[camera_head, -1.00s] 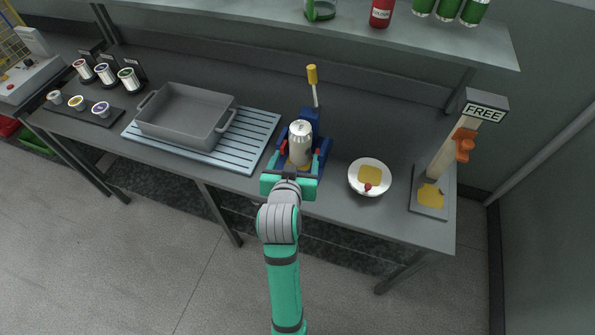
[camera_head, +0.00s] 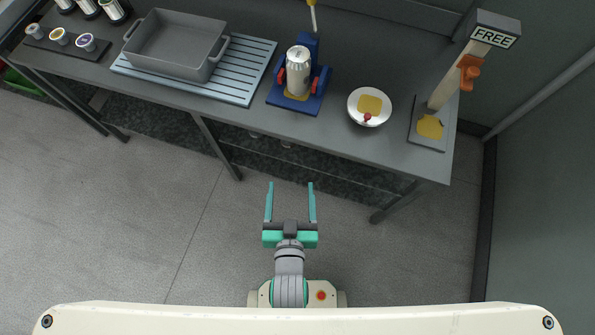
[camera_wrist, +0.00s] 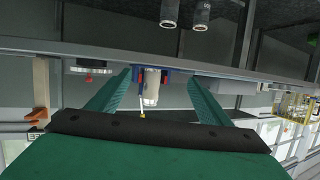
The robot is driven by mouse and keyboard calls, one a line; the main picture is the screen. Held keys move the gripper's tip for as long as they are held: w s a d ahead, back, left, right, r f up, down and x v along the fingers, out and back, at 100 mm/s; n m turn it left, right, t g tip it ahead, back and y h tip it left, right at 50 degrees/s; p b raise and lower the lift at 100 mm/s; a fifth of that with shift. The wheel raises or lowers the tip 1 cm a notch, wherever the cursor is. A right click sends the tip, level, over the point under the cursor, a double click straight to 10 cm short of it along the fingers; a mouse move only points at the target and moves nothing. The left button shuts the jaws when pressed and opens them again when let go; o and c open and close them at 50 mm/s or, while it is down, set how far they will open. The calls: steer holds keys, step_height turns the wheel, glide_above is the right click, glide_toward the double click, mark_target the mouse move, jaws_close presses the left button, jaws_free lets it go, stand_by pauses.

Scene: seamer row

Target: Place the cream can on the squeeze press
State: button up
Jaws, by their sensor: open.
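The cream can (camera_head: 298,72), silver-white, stands upright on the squeeze press (camera_head: 285,99), a blue stand with red side parts and a yellow pad, near the front edge of the bench. The can also shows in the wrist view (camera_wrist: 151,87), which appears upside down, between my fingers. My gripper (camera_head: 290,184) is open and empty, with its two teal fingers spread. It is over the floor in front of the bench, well apart from the can.
The grey bench (camera_head: 335,140) holds a grey bin (camera_head: 175,48) on a slatted blue-grey rack (camera_head: 240,85) to the left. A white bowl (camera_head: 354,112) and a post with a "FREE" sign (camera_head: 495,37) stand to the right. The floor before the bench is clear.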

steer(key=s+d+r+t, duration=0.1)
steer(key=s+d+r, duration=0.1)
steer(key=s, duration=1)
steer(key=shift+s+r, duration=0.3)
steer(key=shift+r, duration=0.45)
